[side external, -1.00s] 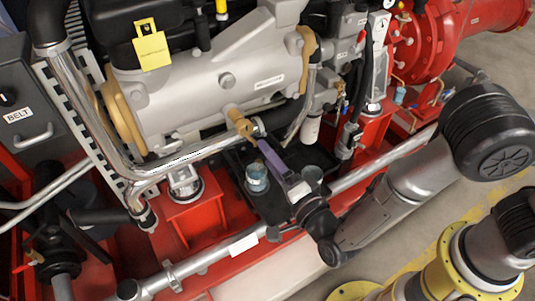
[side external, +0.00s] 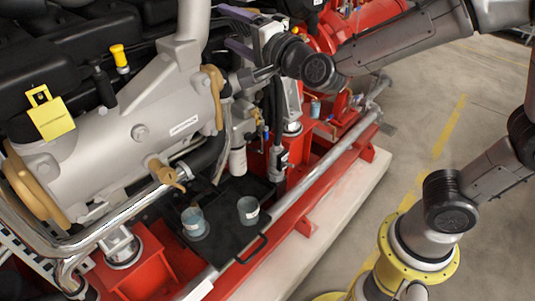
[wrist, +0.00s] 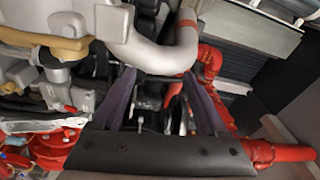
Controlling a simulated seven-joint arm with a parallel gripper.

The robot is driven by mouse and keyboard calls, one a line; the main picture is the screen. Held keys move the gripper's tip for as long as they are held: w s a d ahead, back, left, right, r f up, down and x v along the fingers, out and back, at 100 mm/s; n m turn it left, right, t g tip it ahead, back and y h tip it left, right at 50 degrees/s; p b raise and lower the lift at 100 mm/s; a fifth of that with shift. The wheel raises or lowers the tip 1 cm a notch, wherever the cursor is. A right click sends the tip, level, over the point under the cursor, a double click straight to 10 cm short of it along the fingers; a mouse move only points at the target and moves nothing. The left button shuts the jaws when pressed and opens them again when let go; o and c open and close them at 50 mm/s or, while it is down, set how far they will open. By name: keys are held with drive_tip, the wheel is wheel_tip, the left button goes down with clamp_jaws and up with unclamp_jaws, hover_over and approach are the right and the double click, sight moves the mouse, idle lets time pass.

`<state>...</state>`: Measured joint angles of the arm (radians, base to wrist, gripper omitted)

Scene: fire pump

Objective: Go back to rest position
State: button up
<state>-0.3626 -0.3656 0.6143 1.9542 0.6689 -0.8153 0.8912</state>
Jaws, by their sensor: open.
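My gripper (side external: 236,30) is raised at the upper middle of the side external view, in front of the upper part of the engine. Its two purple fingers point left, and no object shows between them. In the wrist view my gripper (wrist: 158,73) has its fingers spread wide apart, with engine pipes and dark parts behind them. The brass-coloured valve handle (side external: 166,173) on the side of the grey engine block (side external: 135,135) is well below and left of my gripper. I cannot tell how close the fingertips are to the engine parts behind them.
A grey pipe (wrist: 140,45) passes close ahead in the wrist view. Open floor (side external: 410,120) lies right.

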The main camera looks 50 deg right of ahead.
drive_tip(key=s+d+r+n+g+y, duration=0.2)
drive_tip(key=s+d+n+g+y, duration=0.15)
drive_tip(key=s+n, duration=0.6)
drive_tip(key=s+d+f+n+g, duration=0.1)
drive_tip(key=s+f+n+g, duration=0.3)
drive_tip(key=s+f, duration=0.4)
drive_tip(key=s+d+f+n+g+h, duration=0.1)
drive_tip(key=s+d+f+n+g, duration=0.1)
drive_tip(key=s+f+n+g, duration=0.2)
drive_tip(key=s+f+g, duration=0.1)
drive_tip(key=s+f, duration=0.2)
drive_tip(key=s, duration=0.5)
drive_tip(key=shift+s+d+f, duration=0.15)
drive_tip(key=shift+f, duration=0.2)
